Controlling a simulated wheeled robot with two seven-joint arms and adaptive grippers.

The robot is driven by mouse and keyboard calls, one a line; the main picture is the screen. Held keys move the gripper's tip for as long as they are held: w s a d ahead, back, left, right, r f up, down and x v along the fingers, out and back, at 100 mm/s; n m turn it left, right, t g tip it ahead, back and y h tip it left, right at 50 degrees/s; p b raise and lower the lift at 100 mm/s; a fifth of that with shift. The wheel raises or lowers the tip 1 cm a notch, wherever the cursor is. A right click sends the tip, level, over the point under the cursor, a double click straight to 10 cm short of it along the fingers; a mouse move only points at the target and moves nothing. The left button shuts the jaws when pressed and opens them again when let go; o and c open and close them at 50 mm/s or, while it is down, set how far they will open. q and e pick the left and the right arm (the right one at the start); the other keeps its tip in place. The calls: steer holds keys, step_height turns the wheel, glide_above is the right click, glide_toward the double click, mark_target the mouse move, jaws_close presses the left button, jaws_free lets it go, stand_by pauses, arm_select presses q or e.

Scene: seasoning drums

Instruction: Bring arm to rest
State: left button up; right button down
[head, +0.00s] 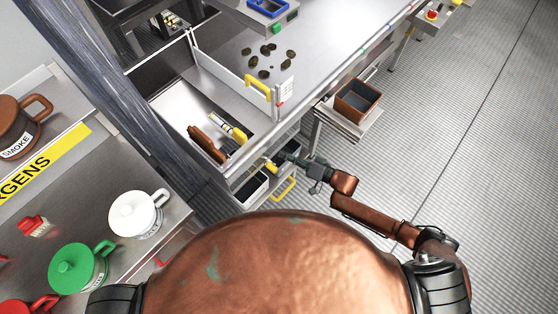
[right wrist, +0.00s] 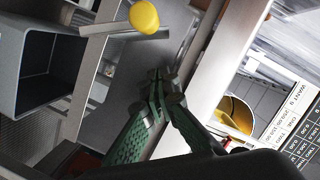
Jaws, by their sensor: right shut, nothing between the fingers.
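My right arm (head: 385,218) comes in from the lower right of the head view and reaches to the front edge of the steel workbench. My right gripper (head: 283,157) is at that edge, above the small bins. In the right wrist view the right gripper (right wrist: 160,80) shows its two green fingers meeting at the tips, with nothing between them. A yellow knob (right wrist: 144,16) is close beyond the fingertips, apart from them. My left gripper is in neither view.
Small bins (head: 250,190) with a yellow handle (head: 284,189) hang under the bench (head: 330,45). A brown-rimmed bin (head: 358,98) stands right of it. White (head: 136,215) and green (head: 77,270) drums stand at left. Open floor (head: 480,130) lies to the right.

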steer(key=v, duration=1)
steer(key=shift+f, duration=0.2)
steer(key=shift+d, duration=0.1)
